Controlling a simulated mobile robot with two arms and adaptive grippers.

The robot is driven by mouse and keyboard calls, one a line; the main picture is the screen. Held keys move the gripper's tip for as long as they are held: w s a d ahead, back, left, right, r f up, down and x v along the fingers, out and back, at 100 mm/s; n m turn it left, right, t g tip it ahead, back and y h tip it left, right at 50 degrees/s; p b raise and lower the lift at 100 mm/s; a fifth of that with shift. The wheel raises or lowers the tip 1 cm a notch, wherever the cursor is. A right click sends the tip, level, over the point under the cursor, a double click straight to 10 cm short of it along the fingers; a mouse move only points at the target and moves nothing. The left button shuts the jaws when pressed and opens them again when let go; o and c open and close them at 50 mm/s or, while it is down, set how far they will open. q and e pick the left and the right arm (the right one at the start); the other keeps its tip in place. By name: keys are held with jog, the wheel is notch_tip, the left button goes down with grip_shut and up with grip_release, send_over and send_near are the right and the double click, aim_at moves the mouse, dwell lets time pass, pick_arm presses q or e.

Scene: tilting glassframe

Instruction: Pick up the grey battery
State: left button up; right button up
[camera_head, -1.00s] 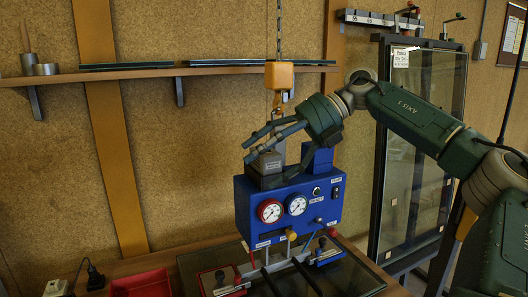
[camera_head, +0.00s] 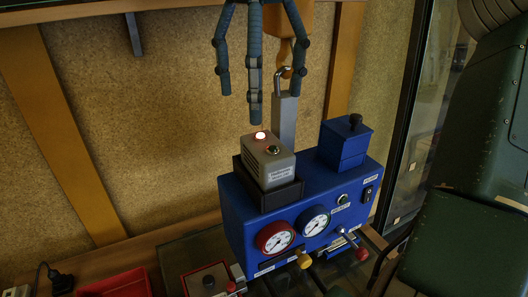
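The grey battery (camera_head: 268,162) sits upright in a black holder (camera_head: 270,193) on top of the blue box with gauges (camera_head: 316,205). A red light glows on the battery's top, beside a dark round knob. My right gripper (camera_head: 255,100) hangs above the battery with its fingers pointing down, spread apart and empty. Its middle fingertip shows just above the battery's back left corner in the picture, with a small gap. The gripper's palm is cut off by the top edge. My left gripper is out of view.
An orange hoist hook (camera_head: 286,45) holds the grey lifting bar (camera_head: 285,120) right behind the battery. A smaller blue block (camera_head: 345,143) stands right of it. A red tray (camera_head: 115,285) lies at lower left. A dark glass frame stands at right.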

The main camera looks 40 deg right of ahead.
send_over(260, 146)
jog(key=f, duration=0.4)
jog(key=shift+s+a+f+p, duration=0.2)
jog(key=shift+s+f+p, duration=0.05)
jog(key=shift+s+p, duration=0.1)
jog(key=f+p, duration=0.1)
jog(key=f, duration=0.2)
jog(key=f+p, duration=0.1)
jog(key=shift+w+d+f+p, duration=0.15)
jog(key=shift+w+f+p, duration=0.15)
jog(key=shift+f, duration=0.55)
jog(key=c, duration=1.9)
jog(key=shift+o, duration=0.2)
jog(key=shift+r, duration=0.15)
